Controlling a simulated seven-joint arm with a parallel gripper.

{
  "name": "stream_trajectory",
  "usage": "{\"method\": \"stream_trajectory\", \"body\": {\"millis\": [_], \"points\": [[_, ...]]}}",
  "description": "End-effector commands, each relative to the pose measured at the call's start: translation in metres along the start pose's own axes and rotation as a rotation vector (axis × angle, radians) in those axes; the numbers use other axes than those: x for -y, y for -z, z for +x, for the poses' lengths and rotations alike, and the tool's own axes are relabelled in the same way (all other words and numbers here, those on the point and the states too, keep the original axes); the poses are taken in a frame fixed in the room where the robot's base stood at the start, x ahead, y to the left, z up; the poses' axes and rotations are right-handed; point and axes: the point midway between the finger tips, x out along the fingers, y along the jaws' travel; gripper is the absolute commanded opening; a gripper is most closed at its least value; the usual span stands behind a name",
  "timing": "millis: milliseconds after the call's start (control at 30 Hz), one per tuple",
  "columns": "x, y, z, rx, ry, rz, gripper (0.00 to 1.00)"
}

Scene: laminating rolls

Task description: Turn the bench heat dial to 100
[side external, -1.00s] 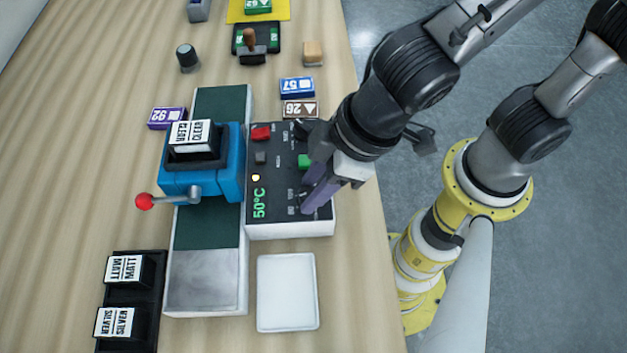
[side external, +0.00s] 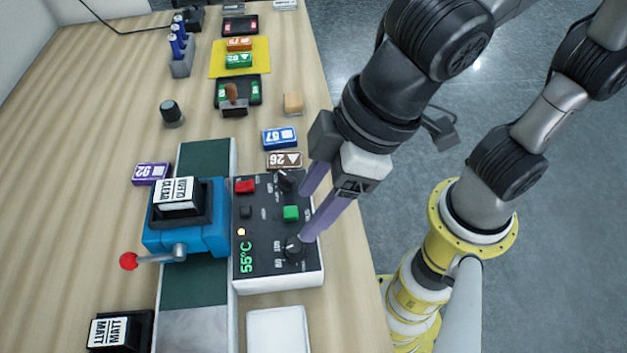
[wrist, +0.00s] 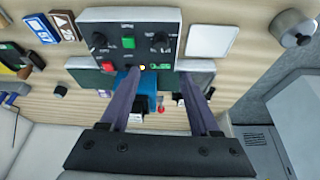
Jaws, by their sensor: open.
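The black control panel (side external: 262,238) on a white box shows 55°C in green in the side view. A black dial (side external: 294,249) with a printed scale sits at its near right corner; it probably shows in the wrist view (wrist: 161,41). A second black knob (side external: 286,182) is at the panel's far end. My gripper (side external: 304,216) is open and empty, its two long purple-grey fingers spread above the panel's right edge. One fingertip appears close to the near dial; I cannot tell whether it touches. The dial's exact pointer setting is too small to read.
A green button (side external: 291,213) and a red button (side external: 245,186) stand on the panel. The blue laminating unit (side external: 215,230) with a red-knobbed lever is at left. A white tray (side external: 277,330) lies in front. Small labelled blocks (side external: 280,138) lie behind the panel.

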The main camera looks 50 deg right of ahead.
Motion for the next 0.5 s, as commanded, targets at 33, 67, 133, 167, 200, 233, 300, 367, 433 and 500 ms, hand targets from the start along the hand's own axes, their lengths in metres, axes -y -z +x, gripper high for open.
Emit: {"method": "stream_trajectory", "body": {"millis": [33,67,133,167,200,233,300,367,433,500], "points": [[0.000,0.004,-0.008,-0.004,0.002,0.001,0.63],[0.000,0.005,-0.011,-0.002,0.000,0.001,0.63],[0.000,0.008,-0.018,-0.001,0.000,0.000,0.63],[0.000,0.009,-0.020,-0.001,0.000,0.000,0.63],[0.000,0.010,-0.022,-0.001,0.000,0.000,0.63],[0.000,0.010,-0.024,-0.001,0.000,-0.001,0.63],[0.000,0.011,-0.025,0.001,-0.001,-0.001,0.63],[0.000,0.011,-0.026,0.002,-0.001,-0.001,0.63],[0.000,0.011,-0.026,0.002,-0.001,-0.001,0.63],[0.000,0.011,-0.026,0.001,-0.001,0.000,0.63]]}}
